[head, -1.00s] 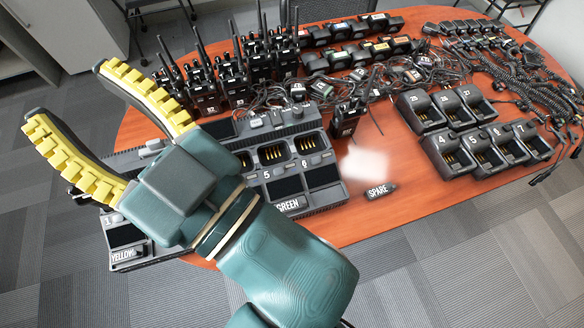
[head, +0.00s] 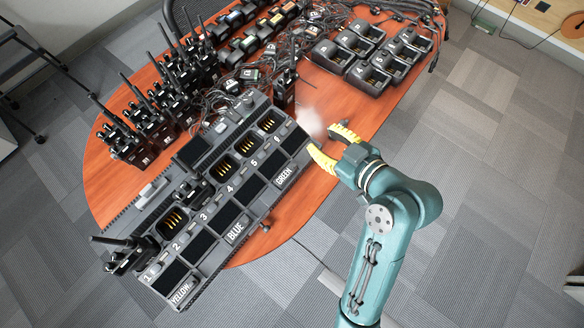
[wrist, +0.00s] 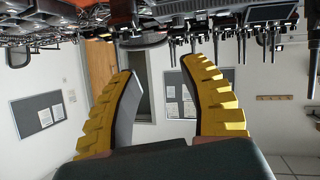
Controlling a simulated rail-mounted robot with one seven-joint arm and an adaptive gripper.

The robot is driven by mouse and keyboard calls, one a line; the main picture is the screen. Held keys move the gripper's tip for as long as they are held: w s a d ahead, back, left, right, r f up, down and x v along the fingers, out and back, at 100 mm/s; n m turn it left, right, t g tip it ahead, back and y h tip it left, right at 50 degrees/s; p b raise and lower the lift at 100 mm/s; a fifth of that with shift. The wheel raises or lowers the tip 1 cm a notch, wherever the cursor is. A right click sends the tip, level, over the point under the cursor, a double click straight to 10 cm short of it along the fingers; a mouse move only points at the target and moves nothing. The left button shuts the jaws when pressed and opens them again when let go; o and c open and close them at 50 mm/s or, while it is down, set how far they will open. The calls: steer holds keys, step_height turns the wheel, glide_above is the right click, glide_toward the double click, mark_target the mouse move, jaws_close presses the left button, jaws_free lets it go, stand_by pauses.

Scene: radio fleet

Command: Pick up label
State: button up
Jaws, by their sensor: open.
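My gripper (head: 324,140) is open and empty at the table's right edge, beside the green end of the long charger. Its two yellow ribbed fingers stand apart in the wrist view (wrist: 158,72). The loose dark SPARE label from the earlier head view is not clearly visible now; my gripper is over that part of the table. A dark rounded shape (wrist: 145,41) near the table in the wrist view may be it, but I cannot tell. GREEN (head: 286,175), BLUE (head: 236,229) and YELLOW (head: 183,290) labels are on the charger front.
The long charger (head: 205,222) lies along the front table edge, with a radio (head: 128,257) at its left end. Several radios (head: 150,118) stand behind it. Small chargers (head: 368,71) stand at the back right. A white blur (head: 309,122) hides some tabletop (head: 345,108).

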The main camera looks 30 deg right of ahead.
steer(key=s+f+y, duration=0.3)
steer(key=s+f, duration=0.6)
steer(key=s, duration=0.1)
steer(key=n+b, duration=0.1)
glide_toward(294, 165)
steer(key=shift+y, duration=0.3)
steer(key=x, duration=0.4)
steer(key=shift+w+f, duration=0.3)
steer(key=shift+f, duration=0.05)
steer(key=shift+g, duration=0.3)
steer(key=x, duration=0.3)
steer(key=b+x, duration=0.1)
steer(key=x, duration=0.1)
steer(key=shift+w+a+r, duration=0.1)
steer(key=shift+w+r, duration=0.1)
steer(key=shift+w, duration=0.15)
steer(key=shift+c, duration=0.4)
jaws_close()
